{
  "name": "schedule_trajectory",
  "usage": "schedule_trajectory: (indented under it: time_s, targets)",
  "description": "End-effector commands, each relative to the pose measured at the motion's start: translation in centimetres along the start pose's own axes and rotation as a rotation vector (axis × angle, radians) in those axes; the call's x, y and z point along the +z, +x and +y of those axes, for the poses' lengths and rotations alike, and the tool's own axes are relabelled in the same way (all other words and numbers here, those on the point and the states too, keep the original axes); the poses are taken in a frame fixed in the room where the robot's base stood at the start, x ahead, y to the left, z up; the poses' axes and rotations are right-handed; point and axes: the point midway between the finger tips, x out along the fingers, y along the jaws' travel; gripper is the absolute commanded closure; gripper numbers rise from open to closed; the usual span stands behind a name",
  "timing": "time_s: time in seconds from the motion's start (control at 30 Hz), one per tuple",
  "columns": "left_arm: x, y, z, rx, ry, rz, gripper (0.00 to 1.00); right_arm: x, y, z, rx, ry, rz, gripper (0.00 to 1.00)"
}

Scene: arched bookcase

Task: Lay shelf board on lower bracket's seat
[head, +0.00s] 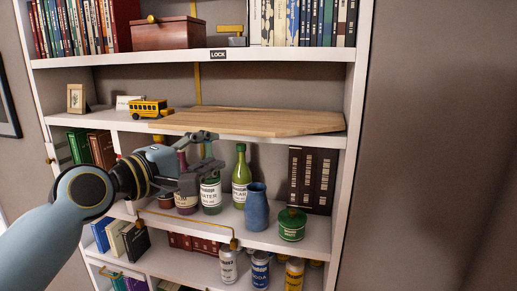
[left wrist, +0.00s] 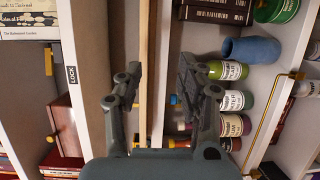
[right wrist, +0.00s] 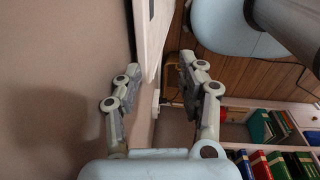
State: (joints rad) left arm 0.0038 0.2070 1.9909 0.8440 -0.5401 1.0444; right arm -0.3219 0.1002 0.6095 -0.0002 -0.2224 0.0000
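A light wooden shelf board (head: 250,121) lies flat across the white middle shelf in the head view, its front edge towards me. My left gripper (head: 200,165) is in front of and below the board's left part. In the left wrist view its two fingers (left wrist: 160,92) are spread, with the pale board edge (left wrist: 144,75) running between them; I see no clear contact. My right gripper (right wrist: 158,92) is outside the head view. In its wrist view the fingers are apart, with a pale panel edge beyond them. I cannot clearly make out the lower bracket's seat.
A yellow toy bus (head: 149,108) stands at the board's left end. Several bottles, a blue vase (head: 257,207) and a green tin (head: 292,224) stand on the shelf below. A brass rail (head: 185,219) runs along that shelf. Dark binders (head: 313,180) stand at right.

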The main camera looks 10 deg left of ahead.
Motion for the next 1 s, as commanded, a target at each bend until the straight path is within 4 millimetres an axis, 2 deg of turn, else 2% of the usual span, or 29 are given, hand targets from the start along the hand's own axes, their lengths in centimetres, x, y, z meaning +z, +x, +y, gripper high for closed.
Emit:
schedule_trajectory:
  time_s: [0.03,0.1,0.3,0.37,0.57,0.77,0.87,1.0]
  targets:
    - [-0.1,0.2,1.3,0.028,0.019,-0.003,0.62,-0.4,0.3,-0.3,-0.003,0.002,0.006,0.60]
    - [-0.4,1.1,2.0,0.040,0.029,0.000,0.62,-1.1,0.4,-0.8,-0.008,0.005,0.015,0.60]
    - [-0.4,4.5,2.5,0.043,0.028,0.001,0.62,-4.0,-0.2,-2.6,-0.029,0.016,0.058,0.60]
    - [-0.4,5.3,2.4,0.042,0.030,0.001,0.62,-4.3,-0.3,-2.7,-0.031,0.017,0.063,0.60]
    - [-0.2,6.9,2.6,0.040,0.029,0.001,0.62,-3.5,-0.8,-1.7,-0.021,0.012,0.048,0.60]
    - [0.3,10.1,3.0,0.040,0.030,0.001,0.62,-1.5,-2.0,-1.1,-0.015,0.008,0.019,0.60]
    - [0.3,11.1,2.9,0.040,0.030,0.002,0.62,-1.6,-2.1,-1.1,-0.015,0.008,0.019,0.60]
    - [0.2,11.4,2.7,0.039,0.032,0.003,0.62,-2.3,-2.0,-1.1,-0.015,0.008,0.029,0.60]
